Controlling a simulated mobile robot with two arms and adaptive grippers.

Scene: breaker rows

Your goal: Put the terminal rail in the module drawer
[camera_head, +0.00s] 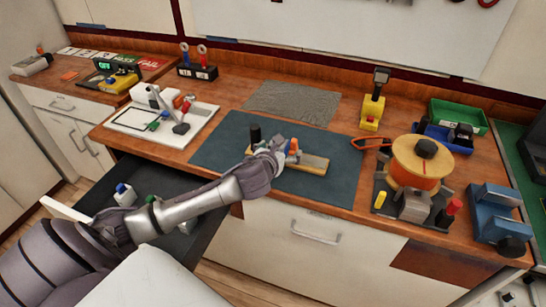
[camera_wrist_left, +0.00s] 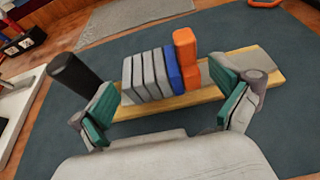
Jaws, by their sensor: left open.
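The terminal rail (camera_head: 315,163) is a yellowish wooden strip with grey, blue and orange blocks on it. It lies on the dark mat, and its strip (camera_wrist_left: 190,98) and upright blocks show in the left wrist view. My left gripper (camera_head: 275,153) is over the rail. In the left wrist view its green-padded fingers (camera_wrist_left: 168,105) are spread wide on either side of the blocks, with nothing gripped. Its hand hides part of the rail in the head view. The module drawer (camera_head: 195,243) is pulled out at lower left, partly hidden by my left arm. My right gripper is not visible.
A black cylinder (camera_head: 255,133) stands near the rail's left end; it also shows in the left wrist view (camera_wrist_left: 74,72). A white tray (camera_head: 205,110) is left of the mat (camera_head: 230,135). An orange spool (camera_head: 418,165) stands right. Small blue-topped and green items are in the drawer.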

